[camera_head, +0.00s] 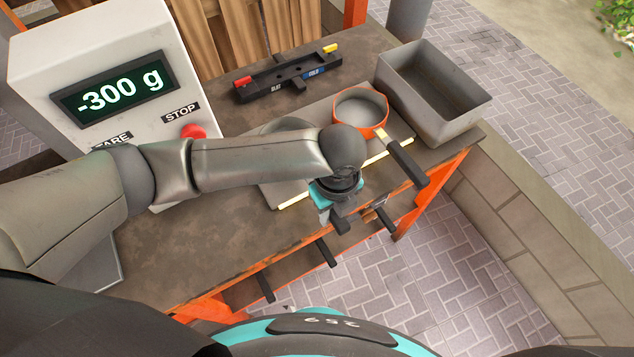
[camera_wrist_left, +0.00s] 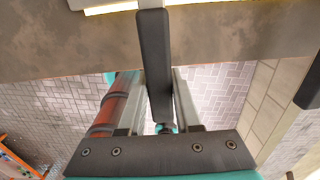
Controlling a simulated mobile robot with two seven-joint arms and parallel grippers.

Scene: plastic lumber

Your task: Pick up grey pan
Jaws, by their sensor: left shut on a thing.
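The grey pan (camera_head: 283,125) is mostly hidden behind my left forearm in the head view. Only part of its round grey rim shows above the arm. My left gripper (camera_head: 362,215) is at the front edge of the workbench. In the left wrist view a dark straight handle (camera_wrist_left: 154,50) runs between the two fingers of my left gripper (camera_wrist_left: 160,95), which are shut on it. I take it for the grey pan's handle, as the joint between them is hidden. Whether the pan touches the plate below cannot be seen. My right gripper is not in view.
An orange pan (camera_head: 381,128) with a black handle stands close on the right. A grey bin (camera_head: 460,118) stands beyond it. A scale display (camera_head: 113,90) reads -300 g. A black holder (camera_head: 287,76) lies behind. Several black rods stick out from the bench (camera_head: 200,254) front.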

